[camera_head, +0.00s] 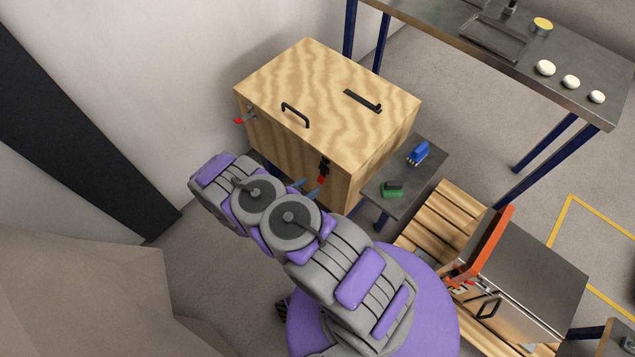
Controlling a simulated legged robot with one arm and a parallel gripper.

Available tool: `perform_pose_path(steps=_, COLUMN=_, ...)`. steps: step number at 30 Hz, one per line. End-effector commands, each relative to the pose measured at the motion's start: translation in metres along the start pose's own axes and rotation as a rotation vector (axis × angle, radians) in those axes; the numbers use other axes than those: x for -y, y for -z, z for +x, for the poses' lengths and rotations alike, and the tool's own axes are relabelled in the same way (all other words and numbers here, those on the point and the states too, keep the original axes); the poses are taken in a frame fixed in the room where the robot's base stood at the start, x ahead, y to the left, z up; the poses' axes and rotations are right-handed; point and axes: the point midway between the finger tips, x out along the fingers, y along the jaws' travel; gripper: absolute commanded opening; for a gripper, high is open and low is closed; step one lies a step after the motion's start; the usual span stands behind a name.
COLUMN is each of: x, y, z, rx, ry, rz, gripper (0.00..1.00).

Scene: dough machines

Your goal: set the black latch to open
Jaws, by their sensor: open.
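A wooden box (330,75) has two candidates for the black latch, and I cannot tell for certain which one it is. A flat black bar (363,101) lies on the top. My gripper (306,185) is mostly hidden behind my arm. Its bluish fingertips show low in front of the box, just left of and below the black fitting. The fingers are apart and nothing shows between them. I cannot tell whether they touch the box.
A black handle (295,114) is on the box's top front edge, and a red-ended fitting (244,117) projects at left. A small grey table (408,186) at right holds a blue object (418,153) and a green one (392,188). A wall is close on the left.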

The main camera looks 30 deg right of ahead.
Motion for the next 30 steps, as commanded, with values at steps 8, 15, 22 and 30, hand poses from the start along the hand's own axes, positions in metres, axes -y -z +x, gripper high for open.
perform_pose_path(steps=8, x=-0.001, y=-0.001, z=0.045, rx=-0.001, ry=-0.003, rz=0.001, gripper=0.53)
perform_pose_path(steps=15, x=0.000, y=0.000, z=0.060, rx=-0.001, ry=0.000, rz=0.001, gripper=0.53)
perform_pose_path(steps=22, x=0.001, y=0.001, z=0.061, rx=-0.002, ry=0.001, rz=0.001, gripper=0.53)
perform_pose_path(steps=30, x=0.001, y=0.000, z=0.061, rx=-0.002, ry=0.001, rz=0.001, gripper=0.33)
